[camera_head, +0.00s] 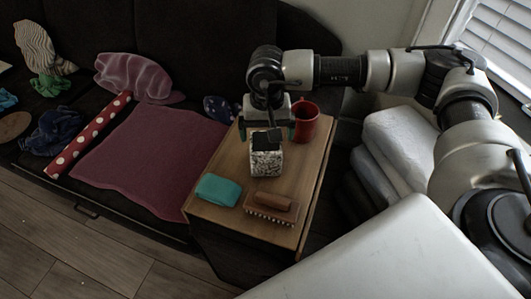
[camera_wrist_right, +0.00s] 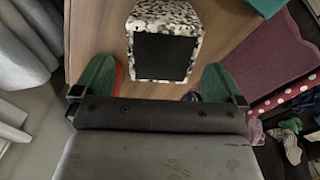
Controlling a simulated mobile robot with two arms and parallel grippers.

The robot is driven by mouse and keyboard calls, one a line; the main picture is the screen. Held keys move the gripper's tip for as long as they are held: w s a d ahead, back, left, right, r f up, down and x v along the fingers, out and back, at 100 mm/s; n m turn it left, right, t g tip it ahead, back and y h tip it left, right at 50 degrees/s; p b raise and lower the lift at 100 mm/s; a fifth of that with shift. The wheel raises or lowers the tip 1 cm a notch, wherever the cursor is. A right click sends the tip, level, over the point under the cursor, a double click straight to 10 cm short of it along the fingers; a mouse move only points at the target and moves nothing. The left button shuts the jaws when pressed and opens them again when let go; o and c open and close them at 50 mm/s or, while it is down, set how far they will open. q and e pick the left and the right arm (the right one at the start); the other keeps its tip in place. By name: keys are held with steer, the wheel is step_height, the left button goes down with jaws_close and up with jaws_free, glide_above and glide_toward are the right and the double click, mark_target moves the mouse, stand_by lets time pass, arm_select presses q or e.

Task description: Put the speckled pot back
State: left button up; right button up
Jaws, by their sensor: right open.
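The speckled pot (camera_head: 265,163), black and white with a dark square top, stands upright on the small wooden table (camera_head: 226,160). In the right wrist view its speckled side (camera_wrist_right: 165,14) and dark top show ahead of the fingers. My right gripper (camera_head: 270,128) is open just above and behind the pot in the head view. In the right wrist view its two green fingertips (camera_wrist_right: 158,85) are spread on either side of the pot, with gaps; I see no contact. My left gripper is not in view.
A red mug (camera_head: 306,121) stands right behind the pot, close to my right gripper. A teal block (camera_head: 218,190) and a wooden brush (camera_head: 270,206) lie at the table's front. A dark sofa with a maroon cloth (camera_head: 150,160) and a red dotted roll (camera_head: 88,137) is at left.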

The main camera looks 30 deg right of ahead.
mark_target(266, 141)
step_height(266, 141, down, 3)
steer(key=shift+a+r, duration=0.1)
steer(key=shift+a, duration=0.05)
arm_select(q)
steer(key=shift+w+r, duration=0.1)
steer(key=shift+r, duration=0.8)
arm_select(e)
steer(key=shift+f, duration=0.55)
steer(key=c, duration=0.9)
steer(key=shift+c, duration=0.8)
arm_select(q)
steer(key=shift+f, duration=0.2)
arm_select(e)
steer(key=shift+r, duration=0.1)
steer(key=shift+r, duration=0.1)
